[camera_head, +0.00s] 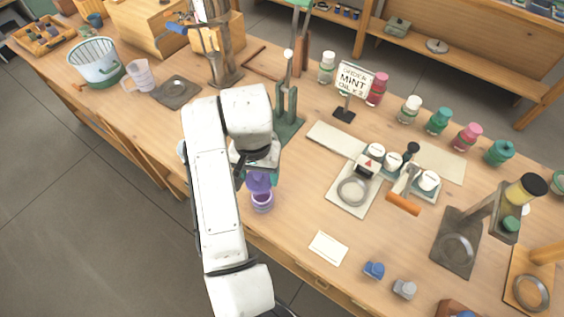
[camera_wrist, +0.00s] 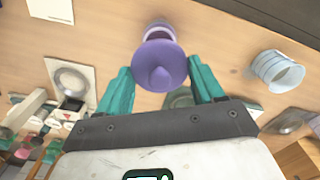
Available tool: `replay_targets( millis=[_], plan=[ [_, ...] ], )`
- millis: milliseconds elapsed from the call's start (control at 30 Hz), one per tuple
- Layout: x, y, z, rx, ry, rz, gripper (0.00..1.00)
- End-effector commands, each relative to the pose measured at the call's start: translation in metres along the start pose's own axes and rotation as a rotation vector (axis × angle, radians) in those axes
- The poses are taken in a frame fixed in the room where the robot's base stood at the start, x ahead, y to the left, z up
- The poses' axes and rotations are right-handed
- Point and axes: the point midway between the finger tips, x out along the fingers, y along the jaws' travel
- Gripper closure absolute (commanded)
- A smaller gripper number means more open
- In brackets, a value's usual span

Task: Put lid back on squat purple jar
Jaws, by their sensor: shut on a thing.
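The squat purple jar (camera_head: 262,204) stands near the front edge of the workbench, partly covered from above. In the wrist view the jar (camera_wrist: 158,30) shows behind the lid, with part of its rim visible. My gripper (camera_wrist: 160,68) has teal fingers on either side of the purple lid (camera_wrist: 159,62) and is shut on it.
A green stand (camera_head: 288,115) rises behind my gripper. To the right are a white card (camera_head: 328,248), a plate with a ring (camera_head: 352,191) and an orange-handled tool (camera_head: 403,204). A clear jug (camera_head: 141,75) and bucket (camera_head: 96,62) stand at the left. Bench around the jar is mostly clear.

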Motion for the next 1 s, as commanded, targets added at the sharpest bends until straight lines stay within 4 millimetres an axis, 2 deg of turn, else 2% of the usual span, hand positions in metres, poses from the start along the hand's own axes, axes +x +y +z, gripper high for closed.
replay_targets(
  millis=[267,700,1000],
  plan=[
    [0.01,-0.002,0.002,-0.015,0.0,0.001,0.61],
    [0.046,-0.002,0.002,-0.013,-0.001,0.0,0.61],
    [0.063,-0.002,0.002,-0.012,0.0,0.001,0.61]
  ],
)
